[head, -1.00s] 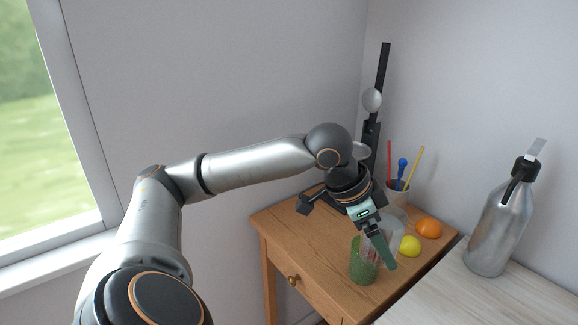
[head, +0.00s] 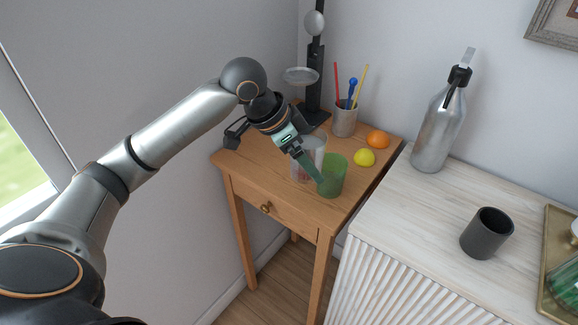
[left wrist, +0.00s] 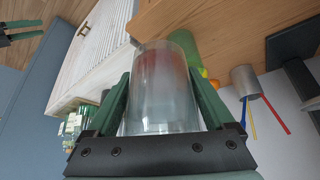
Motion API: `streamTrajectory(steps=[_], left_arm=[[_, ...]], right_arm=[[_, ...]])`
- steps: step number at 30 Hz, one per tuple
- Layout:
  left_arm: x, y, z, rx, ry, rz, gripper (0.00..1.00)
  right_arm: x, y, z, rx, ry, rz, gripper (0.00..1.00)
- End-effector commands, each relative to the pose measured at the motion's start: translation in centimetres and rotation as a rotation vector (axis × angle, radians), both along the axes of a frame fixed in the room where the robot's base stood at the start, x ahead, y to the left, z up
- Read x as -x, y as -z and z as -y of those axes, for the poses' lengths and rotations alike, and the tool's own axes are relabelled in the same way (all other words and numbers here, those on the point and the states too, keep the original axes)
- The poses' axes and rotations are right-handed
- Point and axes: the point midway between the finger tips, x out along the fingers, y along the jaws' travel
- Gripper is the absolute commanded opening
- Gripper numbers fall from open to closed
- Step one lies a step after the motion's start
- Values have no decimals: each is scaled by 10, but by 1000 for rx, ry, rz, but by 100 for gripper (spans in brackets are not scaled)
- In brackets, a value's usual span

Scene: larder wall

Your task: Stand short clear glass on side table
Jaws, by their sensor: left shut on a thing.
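The short clear glass (head: 316,145) is in my left gripper (head: 311,172), over the wooden side table (head: 262,163). In the left wrist view, the clear glass (left wrist: 163,90) sits between the two green fingers of my left gripper (left wrist: 160,85), which are shut on it. I cannot tell whether its base touches the table top. A green glass (head: 336,177) stands right beside it near the table's front edge, partly behind a finger. My right gripper (left wrist: 42,29) shows small at the left edge of the left wrist view, its fingers apart and empty.
A lemon (head: 364,157), an orange (head: 378,139) and a cup with straws (head: 344,120) stand on the table's right and back. A dark stand (head: 314,95) with a clear dish is behind. A pale cabinet (head: 400,225) adjoins at right, bearing a metal bottle (head: 437,130) and a dark cup (head: 487,233).

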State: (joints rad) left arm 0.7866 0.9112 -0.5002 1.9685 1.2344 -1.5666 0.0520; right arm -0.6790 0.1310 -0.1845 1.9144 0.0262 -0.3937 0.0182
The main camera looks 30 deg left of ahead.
Motion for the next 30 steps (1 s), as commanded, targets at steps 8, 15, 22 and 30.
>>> streamTrajectory(steps=[8,15,22,30], left_arm=[[-33,21,-41,4,-8,1,0],[-58,50,-72,4,-5,0,0],[-75,80,-92,2,-3,2,0],[-81,90,-98,3,-1,4,0]], right_arm=[[0,0,1,1,1,-1,50],[0,-1,1,1,1,-1,50],[0,0,1,1,1,-2,50],[0,0,0,1,1,-2,50]])
